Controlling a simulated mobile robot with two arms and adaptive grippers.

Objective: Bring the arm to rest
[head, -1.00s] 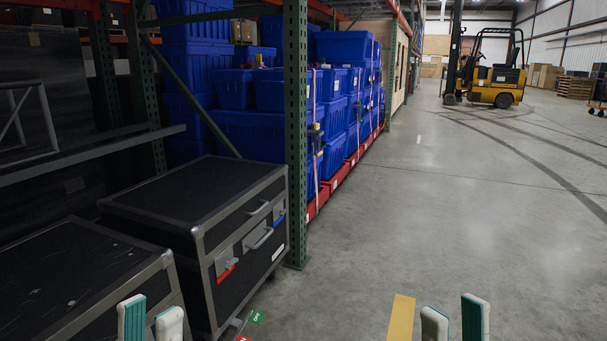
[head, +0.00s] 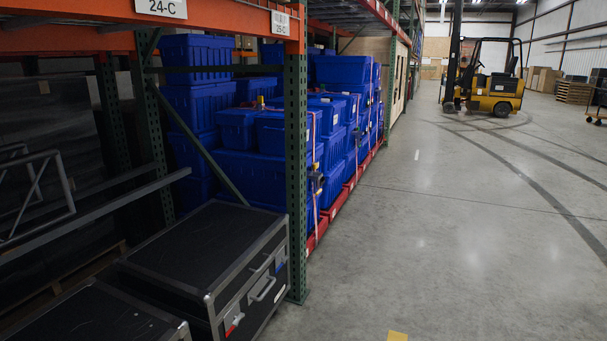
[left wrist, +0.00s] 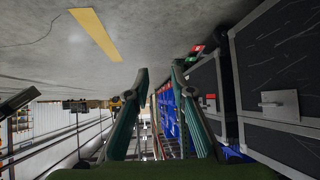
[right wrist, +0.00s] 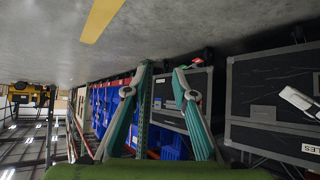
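Neither gripper shows in the head view now. In the left wrist view my left gripper (left wrist: 160,70) has its two green fingers apart with nothing between them. In the right wrist view my right gripper (right wrist: 163,66) also has its fingers apart and empty. Both wrist views look across bare floor, with the floor at the top of the picture. Black hard cases (head: 205,245) stand beside the rack at the lower left. Strapped blue totes (head: 263,175) are stacked on the rack behind them.
A green rack upright (head: 296,150) stands at the cases' far corner, under an orange beam (head: 215,32). Open floor (head: 460,240) lies to the right, with a yellow stripe (head: 397,336) near the bottom edge. A yellow forklift (head: 485,85) stands far off.

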